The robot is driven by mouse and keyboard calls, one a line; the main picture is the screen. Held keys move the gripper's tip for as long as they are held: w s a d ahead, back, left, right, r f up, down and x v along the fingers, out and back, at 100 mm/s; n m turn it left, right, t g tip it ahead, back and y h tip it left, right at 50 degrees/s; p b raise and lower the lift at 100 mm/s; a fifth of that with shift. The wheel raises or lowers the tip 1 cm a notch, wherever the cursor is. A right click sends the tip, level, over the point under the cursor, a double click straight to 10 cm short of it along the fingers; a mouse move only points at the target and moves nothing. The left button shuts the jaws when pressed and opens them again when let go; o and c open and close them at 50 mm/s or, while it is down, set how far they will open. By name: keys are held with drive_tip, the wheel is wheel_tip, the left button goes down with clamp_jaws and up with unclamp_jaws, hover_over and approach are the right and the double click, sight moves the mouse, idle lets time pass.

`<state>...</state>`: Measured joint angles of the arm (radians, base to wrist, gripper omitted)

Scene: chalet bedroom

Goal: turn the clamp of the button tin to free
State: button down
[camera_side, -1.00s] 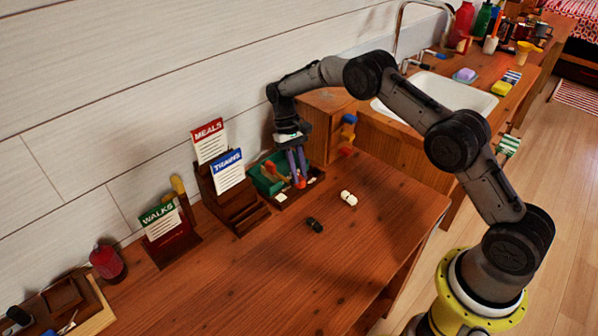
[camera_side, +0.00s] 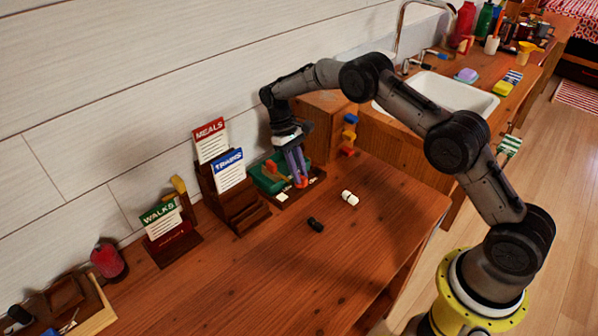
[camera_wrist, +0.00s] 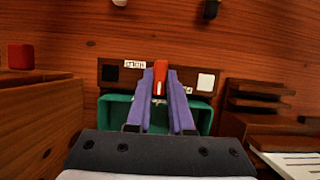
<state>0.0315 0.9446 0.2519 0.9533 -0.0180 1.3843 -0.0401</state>
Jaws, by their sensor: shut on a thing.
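The green button tin (camera_side: 264,181) sits on a dark wooden base (camera_side: 287,202) against the back of the bench. In the wrist view the green tin (camera_wrist: 118,108) lies partly behind my fingers. The red clamp handle (camera_wrist: 160,70) stands between my purple fingertips; it also shows as an orange-red end (camera_side: 302,183) in the side view. My gripper (camera_side: 299,178) is shut on this handle. In the wrist view the base carries a black square (camera_wrist: 110,73) at left and a white square (camera_wrist: 206,82) at right. Small printed labels are partly hidden.
A dark card rack (camera_side: 238,207) with MEALS and TRAINS cards stands close left of the tin. A wooden cabinet (camera_side: 318,110) stands behind my gripper. A black piece (camera_side: 315,225) and a white piece (camera_side: 349,198) lie in front. The bench front is clear.

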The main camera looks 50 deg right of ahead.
drive_tip(key=c, duration=0.8)
unclamp_jaws()
drive_tip(key=v, duration=1.4)
drive_tip(key=shift+s, duration=0.1)
